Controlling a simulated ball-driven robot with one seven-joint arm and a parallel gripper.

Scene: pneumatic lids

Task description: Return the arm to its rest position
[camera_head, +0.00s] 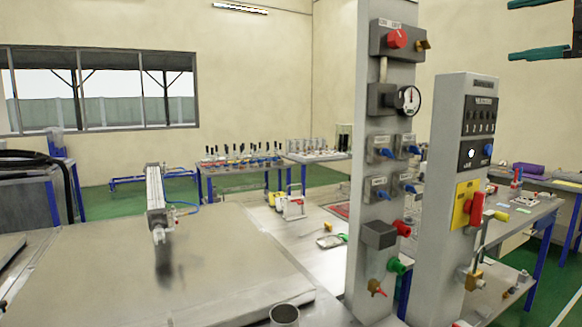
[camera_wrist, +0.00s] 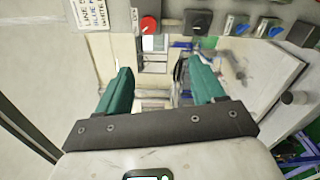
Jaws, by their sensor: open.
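My gripper (camera_head: 509,30) shows at the top right edge of the head view, with its two teal fingers pointing left and spread apart. The wrist view shows the same gripper (camera_wrist: 160,65), with a wide empty gap between the fingers. Nothing is held. In the head view it is in front of the cream wall, above and right of the grey control column (camera_head: 452,190). The rest of my arm is mostly out of the head view.
A taller grey column (camera_head: 366,130) with a gauge (camera_head: 409,100) and blue valves stands left of the control column. A metal table (camera_head: 90,265) with a pneumatic cylinder (camera_head: 155,190) fills the lower left. A workbench (camera_head: 530,208) stands at the right.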

